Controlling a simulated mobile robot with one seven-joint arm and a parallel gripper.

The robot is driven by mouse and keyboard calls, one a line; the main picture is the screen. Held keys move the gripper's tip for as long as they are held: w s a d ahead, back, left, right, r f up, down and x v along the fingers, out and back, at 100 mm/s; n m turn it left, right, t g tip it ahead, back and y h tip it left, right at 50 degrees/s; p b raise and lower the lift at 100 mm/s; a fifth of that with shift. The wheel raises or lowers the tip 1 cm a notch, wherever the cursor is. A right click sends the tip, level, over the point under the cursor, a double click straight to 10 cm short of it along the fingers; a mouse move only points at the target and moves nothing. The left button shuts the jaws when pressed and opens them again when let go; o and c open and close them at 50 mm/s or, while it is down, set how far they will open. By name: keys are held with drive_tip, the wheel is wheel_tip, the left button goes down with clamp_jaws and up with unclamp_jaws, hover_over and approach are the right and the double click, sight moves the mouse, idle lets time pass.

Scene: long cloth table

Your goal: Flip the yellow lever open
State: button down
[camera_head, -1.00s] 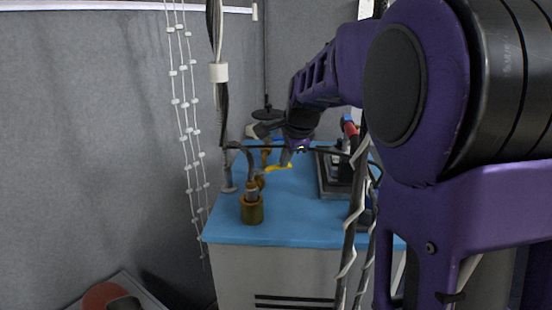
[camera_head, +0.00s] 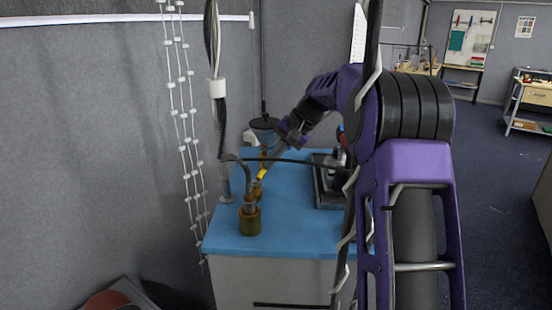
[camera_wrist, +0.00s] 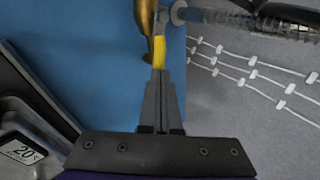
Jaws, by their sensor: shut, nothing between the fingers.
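The yellow lever (camera_head: 262,174) sits on a brass valve fitting (camera_head: 250,217) near the left side of the blue table top. In the wrist view the lever (camera_wrist: 160,52) lies just beyond my gripper's fingertips, with the brass pipe (camera_wrist: 146,18) above and left of it. My gripper (camera_head: 270,163) is shut with nothing between its fingers. In the wrist view its tips (camera_wrist: 160,72) touch or nearly touch the lever's end; I cannot tell which. In the head view part of the lever is hidden by the gripper.
The blue table (camera_head: 290,232) holds a dark device (camera_head: 328,182) to the right of the lever; a scale-like display (camera_wrist: 22,151) shows in the wrist view.

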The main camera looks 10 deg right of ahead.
drive_tip(key=shift+s+a, duration=0.1)
drive_tip(key=shift+a, duration=0.05)
drive_tip(key=shift+s+a+b, duration=0.35)
drive_tip(key=shift+s+b, duration=0.15)
drive_tip(key=shift+b, duration=0.05)
drive_tip(key=shift+r, duration=0.1)
drive_tip(key=p+v, duration=0.1)
drive_tip(key=v, duration=1.2)
drive_tip(key=shift+d+r, duration=0.3)
drive_tip(key=shift+s, duration=0.1)
